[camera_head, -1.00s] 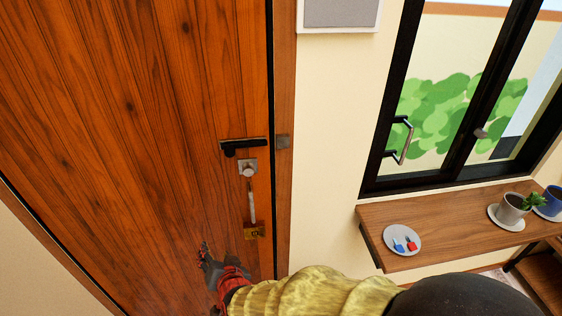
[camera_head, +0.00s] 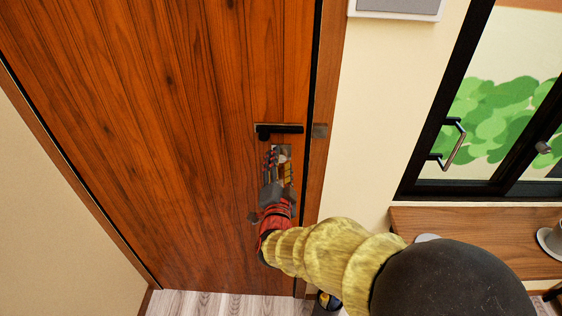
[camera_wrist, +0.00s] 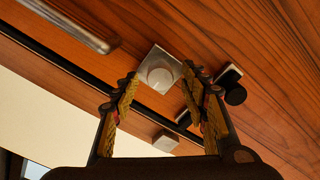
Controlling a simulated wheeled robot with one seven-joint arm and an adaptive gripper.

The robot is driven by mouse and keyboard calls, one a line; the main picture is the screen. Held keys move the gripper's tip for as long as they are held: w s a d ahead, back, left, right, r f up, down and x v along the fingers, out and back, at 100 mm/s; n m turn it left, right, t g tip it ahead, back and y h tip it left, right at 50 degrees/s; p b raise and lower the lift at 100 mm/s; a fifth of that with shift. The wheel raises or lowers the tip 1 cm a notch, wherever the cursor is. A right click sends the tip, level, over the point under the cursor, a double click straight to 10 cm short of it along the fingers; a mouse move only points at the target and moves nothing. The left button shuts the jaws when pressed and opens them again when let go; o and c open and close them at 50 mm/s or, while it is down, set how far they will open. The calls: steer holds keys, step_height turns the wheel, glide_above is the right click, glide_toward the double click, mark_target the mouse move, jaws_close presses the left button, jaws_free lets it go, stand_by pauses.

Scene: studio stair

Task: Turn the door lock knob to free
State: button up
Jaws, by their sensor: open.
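The wooden door (camera_head: 150,110) carries a round silver lock knob on a square metal plate (camera_head: 286,149), just below a black lever handle (camera_head: 282,129). In the wrist view the knob (camera_wrist: 160,75) sits on its plate, framed between the two finger tips. My gripper (camera_head: 277,160) is open and points at the knob, with a finger on either side of the line to it. It also shows in the wrist view (camera_wrist: 161,84). In the head view my fingers cover most of the knob. I cannot tell whether they touch it.
A silver bar (camera_wrist: 75,24) is at the upper left of the wrist view. The black lever (camera_wrist: 232,94) lies close to the right finger there.

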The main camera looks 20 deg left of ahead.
steer(key=shift+w+a, duration=0.15)
steer(key=shift+w, duration=0.55)
steer(key=c, duration=0.3)
steer(key=c, duration=0.8)
steer(key=shift+c, duration=0.3)
